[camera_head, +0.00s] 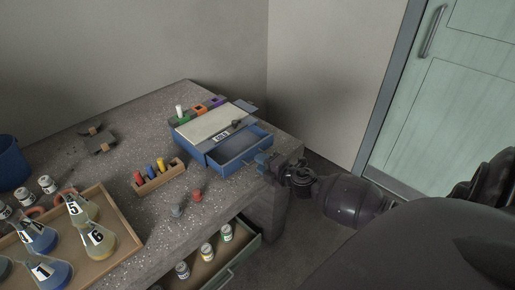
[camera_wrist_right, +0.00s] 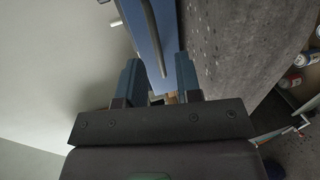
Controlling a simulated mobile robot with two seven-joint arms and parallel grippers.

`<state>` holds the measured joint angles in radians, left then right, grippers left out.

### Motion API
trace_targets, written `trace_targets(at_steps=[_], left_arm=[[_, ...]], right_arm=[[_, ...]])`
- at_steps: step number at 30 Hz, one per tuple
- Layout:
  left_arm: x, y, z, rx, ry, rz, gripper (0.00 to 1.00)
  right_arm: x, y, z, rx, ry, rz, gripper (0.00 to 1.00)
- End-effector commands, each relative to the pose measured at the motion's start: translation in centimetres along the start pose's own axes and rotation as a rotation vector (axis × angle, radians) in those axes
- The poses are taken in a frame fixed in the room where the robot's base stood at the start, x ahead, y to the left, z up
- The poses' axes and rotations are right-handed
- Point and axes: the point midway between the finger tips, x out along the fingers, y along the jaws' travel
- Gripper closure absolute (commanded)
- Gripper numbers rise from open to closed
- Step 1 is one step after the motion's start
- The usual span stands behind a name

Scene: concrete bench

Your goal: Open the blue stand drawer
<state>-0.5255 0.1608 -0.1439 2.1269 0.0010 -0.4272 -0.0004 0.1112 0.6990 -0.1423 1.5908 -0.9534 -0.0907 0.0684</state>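The blue stand (camera_head: 196,147) sits near the right end of the concrete bench. Its drawer (camera_head: 238,150) is pulled out, and its visible inside looks empty. My right gripper (camera_head: 266,161) is at the drawer's front right. In the right wrist view, the right gripper's two fingers (camera_wrist_right: 158,78) stand apart with a gap between them. The blue drawer front (camera_wrist_right: 168,30) lies just ahead, reaching toward that gap. Its grey bar handle (camera_wrist_right: 155,38) runs along it; I see no finger closed on it. My left gripper is not in view.
A wooden tray (camera_head: 122,238) holds flasks. An open lower drawer (camera_head: 232,262) holds small jars. A green door (camera_head: 455,110) is at right.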

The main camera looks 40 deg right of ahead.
Motion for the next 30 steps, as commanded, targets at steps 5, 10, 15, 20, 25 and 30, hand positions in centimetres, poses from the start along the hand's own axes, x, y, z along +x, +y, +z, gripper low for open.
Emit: trace_targets(at_steps=[5, 10, 15, 20, 25, 30], left_arm=[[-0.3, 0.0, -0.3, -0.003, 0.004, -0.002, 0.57], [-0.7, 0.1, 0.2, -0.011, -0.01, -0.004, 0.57], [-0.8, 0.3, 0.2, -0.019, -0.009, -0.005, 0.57], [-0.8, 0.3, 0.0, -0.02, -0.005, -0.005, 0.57], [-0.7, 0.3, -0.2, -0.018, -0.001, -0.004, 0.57], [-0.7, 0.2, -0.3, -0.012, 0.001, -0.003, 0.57]], right_arm=[[-3.2, 0.2, 0.0, 0.001, 0.0, 0.002, 0.68], [-5.6, 0.1, 0.0, 0.001, -0.001, 0.001, 0.68], [-7.0, 0.1, 0.0, 0.002, -0.001, 0.001, 0.68], [-7.4, 0.0, 0.0, 0.0, 0.0, 0.001, 0.68], [-7.5, 0.0, 0.0, 0.0, 0.0, 0.0, 0.68], [-7.5, 0.0, 0.0, 0.0, 0.0, 0.0, 0.68]])
